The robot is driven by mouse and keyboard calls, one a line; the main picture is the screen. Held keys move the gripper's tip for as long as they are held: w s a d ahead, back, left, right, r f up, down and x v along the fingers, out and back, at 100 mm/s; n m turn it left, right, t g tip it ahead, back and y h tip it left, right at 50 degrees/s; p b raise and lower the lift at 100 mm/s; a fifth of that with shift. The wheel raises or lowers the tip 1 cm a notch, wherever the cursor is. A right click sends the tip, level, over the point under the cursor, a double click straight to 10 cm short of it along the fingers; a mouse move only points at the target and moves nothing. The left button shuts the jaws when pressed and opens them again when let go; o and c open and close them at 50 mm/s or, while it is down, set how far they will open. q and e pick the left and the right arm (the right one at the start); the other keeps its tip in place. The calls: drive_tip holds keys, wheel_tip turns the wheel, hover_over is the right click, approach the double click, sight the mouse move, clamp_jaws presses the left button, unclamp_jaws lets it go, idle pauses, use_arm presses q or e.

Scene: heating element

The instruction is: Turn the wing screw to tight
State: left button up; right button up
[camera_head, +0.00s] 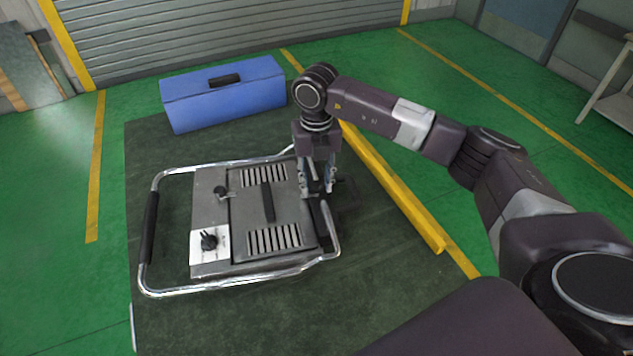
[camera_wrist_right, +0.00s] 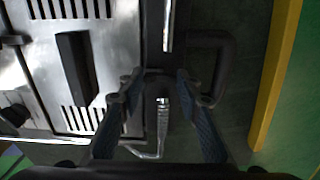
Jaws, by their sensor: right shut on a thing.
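The heating element is a grey metal box (camera_head: 213,214) inside a shiny tubular frame (camera_head: 215,284), lying on a dark green mat. My right gripper (camera_head: 318,187) points down at the right-hand end of the box. My left gripper is not in view.
A blue toolbox (camera_head: 222,98) stands behind. A yellow floor beam (camera_head: 395,190) runs along the right. The mat's front (camera_head: 240,325) is clear.

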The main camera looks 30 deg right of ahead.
sight(317, 187)
drive_tip(key=shift+r, duration=0.1)
drive_tip(key=o, duration=1.2)
drive_tip(key=shift+c, duration=0.2)
wheel_tip(317, 187, up, 12)
